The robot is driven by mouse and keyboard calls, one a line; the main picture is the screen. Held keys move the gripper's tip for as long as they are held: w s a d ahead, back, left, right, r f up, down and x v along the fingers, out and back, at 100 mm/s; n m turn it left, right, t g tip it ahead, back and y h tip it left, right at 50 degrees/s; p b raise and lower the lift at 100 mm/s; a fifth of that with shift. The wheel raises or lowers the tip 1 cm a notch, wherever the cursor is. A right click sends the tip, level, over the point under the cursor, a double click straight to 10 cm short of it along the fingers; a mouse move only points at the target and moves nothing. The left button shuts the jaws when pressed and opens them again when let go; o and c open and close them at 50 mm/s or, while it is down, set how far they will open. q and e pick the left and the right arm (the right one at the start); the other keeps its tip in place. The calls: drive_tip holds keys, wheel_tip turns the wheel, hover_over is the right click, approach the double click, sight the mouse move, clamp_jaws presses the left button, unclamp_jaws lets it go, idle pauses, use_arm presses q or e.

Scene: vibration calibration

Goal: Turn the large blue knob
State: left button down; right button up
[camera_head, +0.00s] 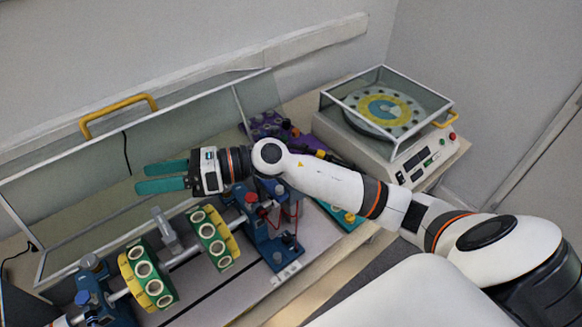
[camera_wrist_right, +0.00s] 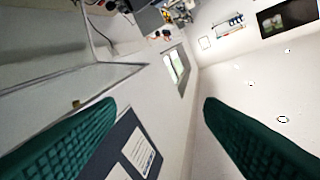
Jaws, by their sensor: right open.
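Another blue knob (camera_head: 82,297) shows lower on that support. I cannot tell for sure which is the large one. My right gripper (camera_head: 138,178) has green fingers, open and empty, pointing left. It hangs above the far side of the machine, apart from both knobs. In the right wrist view the open fingers (camera_wrist_right: 158,105) have nothing between them, and no blue knob is clear there. My left gripper is not in view.
The shaft carries green and yellow discs (camera_head: 147,275). A raised clear cover with a yellow handle (camera_head: 118,116) stands behind the machine. A balancing device (camera_head: 390,125) under a clear box stands at right. Blue supports with red wires (camera_head: 270,215) stand below my right arm.

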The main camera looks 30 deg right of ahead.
drive_tip(key=w+d+f+n+g+h, duration=0.3)
drive_tip(key=d+f+n+g+h, duration=0.2)
drive_tip(key=d+f+n+h, duration=0.6)
drive_tip(key=d+r+m+h, duration=0.25)
drive_tip(key=d+h, duration=0.45)
drive_tip(key=d, duration=1.2)
drive_tip(key=shift+g, duration=0.4)
drive_tip(key=f+p, duration=0.1)
drive_tip(key=f, duration=0.2)
drive_tip(key=f+p, duration=0.2)
drive_tip(key=f, duration=0.2)
drive_tip(key=w+f+p, duration=0.1)
drive_tip(key=f, duration=0.2)
drive_tip(key=shift+a+f, duration=0.2)
drive_tip(key=shift+a, duration=0.1)
drive_tip(key=shift+f, duration=0.4)
drive_tip(key=shift+c, duration=0.5)
drive_tip(key=c, duration=0.9)
